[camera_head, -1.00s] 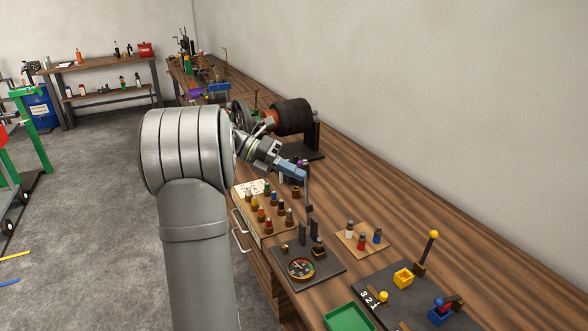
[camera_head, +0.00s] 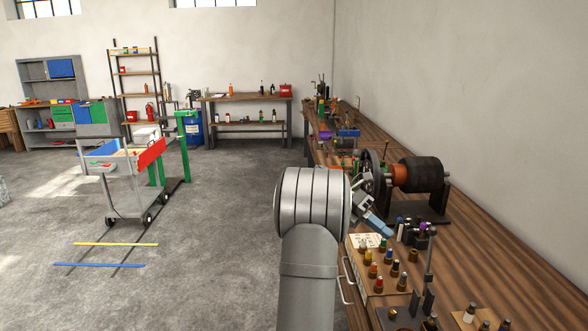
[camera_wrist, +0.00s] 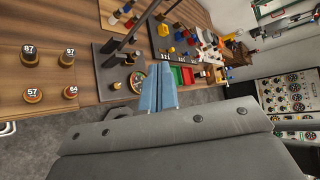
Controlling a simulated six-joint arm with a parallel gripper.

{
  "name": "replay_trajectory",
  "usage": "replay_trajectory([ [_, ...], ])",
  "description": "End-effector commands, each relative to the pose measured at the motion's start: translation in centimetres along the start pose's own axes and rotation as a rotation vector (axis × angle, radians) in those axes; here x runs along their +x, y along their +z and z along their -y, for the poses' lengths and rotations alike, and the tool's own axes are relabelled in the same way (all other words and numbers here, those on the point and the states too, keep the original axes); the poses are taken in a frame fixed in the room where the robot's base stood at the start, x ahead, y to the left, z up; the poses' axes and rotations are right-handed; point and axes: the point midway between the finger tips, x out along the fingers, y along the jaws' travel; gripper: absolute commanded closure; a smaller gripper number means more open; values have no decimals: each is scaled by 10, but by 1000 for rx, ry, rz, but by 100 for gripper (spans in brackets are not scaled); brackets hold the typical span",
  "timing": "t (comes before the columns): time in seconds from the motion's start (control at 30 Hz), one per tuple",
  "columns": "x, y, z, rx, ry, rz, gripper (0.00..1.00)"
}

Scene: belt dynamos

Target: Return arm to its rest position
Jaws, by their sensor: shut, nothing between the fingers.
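My gripper (camera_head: 377,225) is at the front edge of the wooden workbench (camera_head: 500,262), above its left side and close to the dynamo. Its blue fingers are together and hold nothing; they also show closed in the wrist view (camera_wrist: 158,92). My arm is bent, and its large grey joint hides part of the bench edge. The dark belt dynamo (camera_head: 421,175) stands on its base just right of the gripper. A rack of coloured-top pegs (camera_head: 374,270) lies below the gripper.
A dark board with two uprights (camera_head: 424,300) stands at the bench's near end. More small parts lie on the far bench section (camera_head: 330,125). A trolley (camera_head: 128,200) stands on the floor at left. The floor between trolley and bench is clear.

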Motion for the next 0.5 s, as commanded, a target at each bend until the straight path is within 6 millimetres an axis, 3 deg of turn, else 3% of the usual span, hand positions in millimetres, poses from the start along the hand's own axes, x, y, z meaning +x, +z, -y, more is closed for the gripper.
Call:
replay_trajectory([
  [0.17, 14, 3, 10, 1, -1, -2, 100],
  [0.5, 67, 16, 47, 2, -1, -2, 100],
])
